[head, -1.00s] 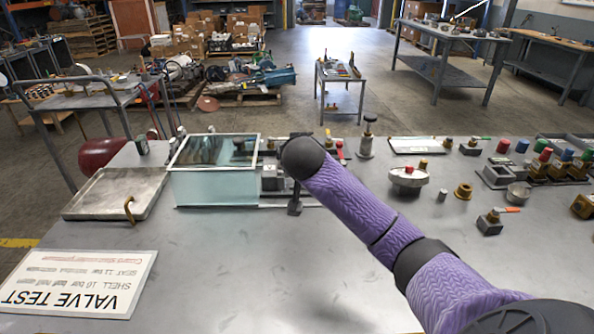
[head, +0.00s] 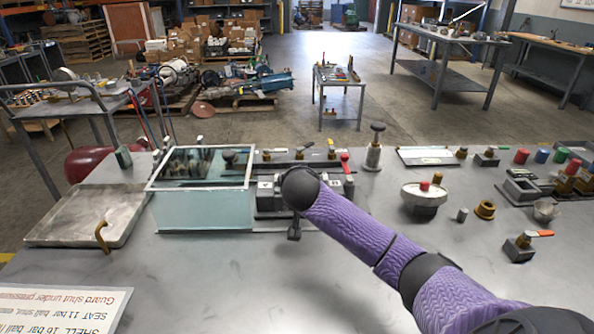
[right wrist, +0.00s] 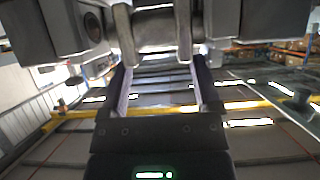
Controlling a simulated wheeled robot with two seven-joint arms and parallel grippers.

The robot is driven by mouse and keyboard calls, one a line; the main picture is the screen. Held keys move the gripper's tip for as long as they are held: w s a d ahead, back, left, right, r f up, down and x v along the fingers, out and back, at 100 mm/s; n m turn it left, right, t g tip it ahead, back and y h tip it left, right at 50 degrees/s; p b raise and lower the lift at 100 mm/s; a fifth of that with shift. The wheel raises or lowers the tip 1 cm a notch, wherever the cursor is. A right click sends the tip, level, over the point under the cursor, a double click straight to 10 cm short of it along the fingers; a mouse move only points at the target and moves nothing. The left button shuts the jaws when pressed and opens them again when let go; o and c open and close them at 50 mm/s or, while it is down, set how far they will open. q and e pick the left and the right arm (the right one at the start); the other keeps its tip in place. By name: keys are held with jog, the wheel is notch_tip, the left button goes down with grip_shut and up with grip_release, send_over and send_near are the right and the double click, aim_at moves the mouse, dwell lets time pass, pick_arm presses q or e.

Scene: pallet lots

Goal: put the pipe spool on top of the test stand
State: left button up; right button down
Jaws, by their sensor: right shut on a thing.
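My right arm reaches in from the right in the head view, and its gripper (head: 294,228) is mostly hidden under the rounded wrist. In the right wrist view my right gripper (right wrist: 157,58) is shut on a grey, round, flanged piece (right wrist: 152,30), which looks like the pipe spool. Grey blocks (right wrist: 62,25) stand on both sides of it, close to the fingers. In the head view a dark fixture with pale blocks, apparently the test stand (head: 266,200), is right of the glass guard box, partly behind my wrist. I cannot tell whether the spool touches it. My left gripper is out of view.
The glass guard box (head: 203,212) stands left of the fixture, with a metal tray (head: 80,232) farther left. Red-handled and other valves line the back. A round flanged part (head: 424,200) and small fittings are on the right. The front middle of the bench is clear.

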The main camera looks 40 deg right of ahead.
jog(key=shift+s+f, duration=0.1)
jog(key=shift+f, duration=0.55)
grip_release()
jog(key=shift+f, duration=0.1)
